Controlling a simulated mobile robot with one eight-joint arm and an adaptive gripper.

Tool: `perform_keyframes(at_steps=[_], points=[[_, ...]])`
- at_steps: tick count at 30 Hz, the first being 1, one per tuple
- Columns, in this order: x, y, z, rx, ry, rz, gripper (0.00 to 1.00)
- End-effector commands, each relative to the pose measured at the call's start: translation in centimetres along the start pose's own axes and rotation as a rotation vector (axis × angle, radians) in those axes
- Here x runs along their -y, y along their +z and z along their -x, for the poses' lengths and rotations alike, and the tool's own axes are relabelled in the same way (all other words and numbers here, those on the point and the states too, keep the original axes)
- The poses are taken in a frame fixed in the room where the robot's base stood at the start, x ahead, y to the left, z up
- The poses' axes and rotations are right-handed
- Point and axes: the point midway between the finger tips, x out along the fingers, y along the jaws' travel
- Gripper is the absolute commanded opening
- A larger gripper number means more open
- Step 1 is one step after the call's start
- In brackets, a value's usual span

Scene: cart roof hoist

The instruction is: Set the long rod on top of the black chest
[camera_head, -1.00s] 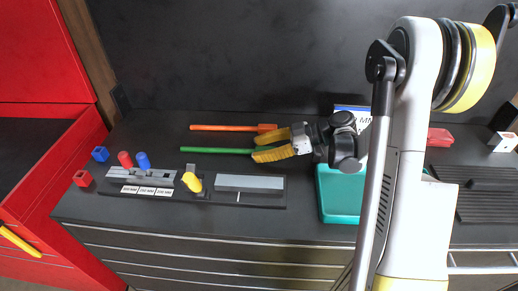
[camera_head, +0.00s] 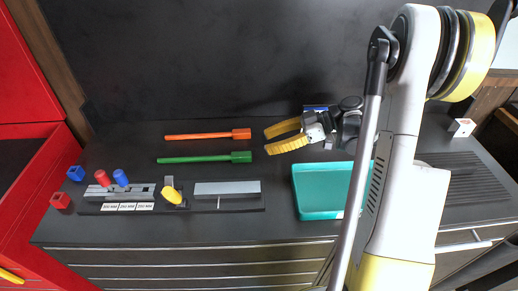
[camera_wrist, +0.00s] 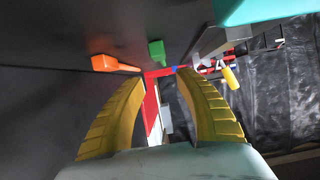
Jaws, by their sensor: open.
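Two long thin rods with thicker right ends, an orange rod (camera_head: 205,136) and a green rod (camera_head: 200,158), lie nearly parallel on a dark worktop (camera_head: 120,228) above drawers. I cannot tell which one is the task's long rod; the dark drawer unit may be the black chest. My gripper (camera_head: 267,140) is open and empty, its yellow fingers just right of both thick ends, apart from them. In the wrist view, the orange end (camera_wrist: 105,63) and green end (camera_wrist: 156,50) show beyond my open fingers (camera_wrist: 160,78).
A teal tray (camera_head: 310,214) stands right of the rods. A dark holder with a grey block (camera_head: 227,187), a yellow-handled tool (camera_head: 178,196) and red and blue pegs lies in front. Red and blue cubes sit at left beside a red cabinet (camera_head: 30,60). A dark wall stands behind.

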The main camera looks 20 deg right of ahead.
Motion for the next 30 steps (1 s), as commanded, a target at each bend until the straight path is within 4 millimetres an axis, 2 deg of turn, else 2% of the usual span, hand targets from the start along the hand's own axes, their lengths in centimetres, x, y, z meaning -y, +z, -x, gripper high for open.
perform_keyframes(at_steps=[5, 9, 13, 17, 21, 25, 30], points=[[1.7, -3.0, -1.9, 0.131, 0.023, -0.167, 0.41], [4.7, -5.7, -3.6, 0.303, 0.111, -0.370, 0.41], [8.1, -7.2, -4.2, 0.439, 0.241, -0.520, 0.41], [11.6, -7.9, -3.9, 0.532, 0.405, -0.628, 0.41], [15.1, -8.1, -2.7, 0.573, 0.599, -0.696, 0.41], [17.5, -8.0, -1.5, 0.553, 0.759, -0.721, 0.41], [19.1, -7.9, -0.4, 0.496, 0.886, -0.726, 0.41]])
